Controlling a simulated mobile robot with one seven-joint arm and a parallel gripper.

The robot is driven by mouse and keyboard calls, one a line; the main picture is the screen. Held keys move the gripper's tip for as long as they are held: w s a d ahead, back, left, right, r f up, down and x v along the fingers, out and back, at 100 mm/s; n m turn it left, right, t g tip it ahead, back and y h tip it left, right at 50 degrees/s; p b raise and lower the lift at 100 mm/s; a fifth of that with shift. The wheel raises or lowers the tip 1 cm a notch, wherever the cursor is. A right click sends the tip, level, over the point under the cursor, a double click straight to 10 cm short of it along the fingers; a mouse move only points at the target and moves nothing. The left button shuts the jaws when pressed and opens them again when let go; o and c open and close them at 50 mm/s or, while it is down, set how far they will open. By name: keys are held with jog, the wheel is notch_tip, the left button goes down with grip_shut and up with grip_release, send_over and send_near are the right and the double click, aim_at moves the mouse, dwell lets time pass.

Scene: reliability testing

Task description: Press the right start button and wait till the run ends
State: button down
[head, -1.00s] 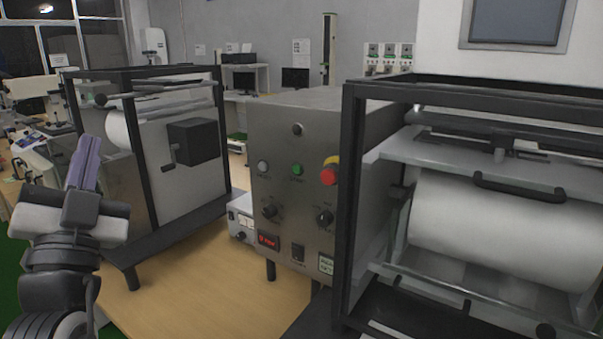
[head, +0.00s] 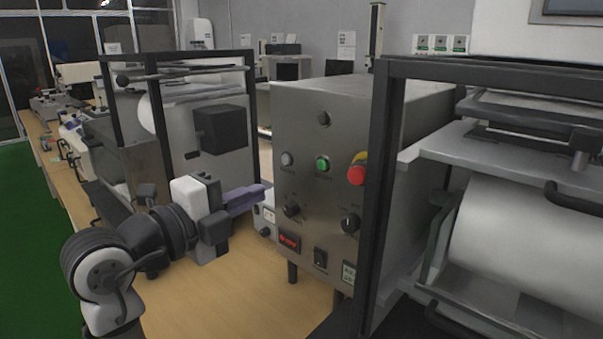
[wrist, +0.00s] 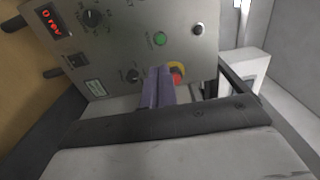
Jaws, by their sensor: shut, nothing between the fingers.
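A grey control box (head: 345,100) carries a round green button (head: 322,164) in the middle of its front, with a small unreadable label under it. The green button also shows in the wrist view (wrist: 160,39). A red mushroom button (head: 356,173) with a yellow collar is to its right, and a pale button (head: 287,158) to its left. A red-lit display (head: 288,242) sits low on the panel; it reads "0 rev" in the wrist view (wrist: 50,22). My gripper (head: 262,190) is shut and empty, its purple fingers pointing toward the panel, left of and below the green button in the head view.
Two dark knobs (head: 292,210) (head: 350,223) and a rocker switch (head: 320,258) are lower on the panel. A black-framed machine with a white roll (head: 530,250) stands right. Another framed machine (head: 220,130) stands behind my arm. The wooden table (head: 215,300) is clear in front.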

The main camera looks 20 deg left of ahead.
aim_at(321, 165)
jog(key=p+x, duration=0.5)
jog(key=x, duration=0.8)
jog(key=shift+w+d, duration=0.15)
jog(key=shift+w, duration=0.35)
jog(key=shift+f, duration=0.1)
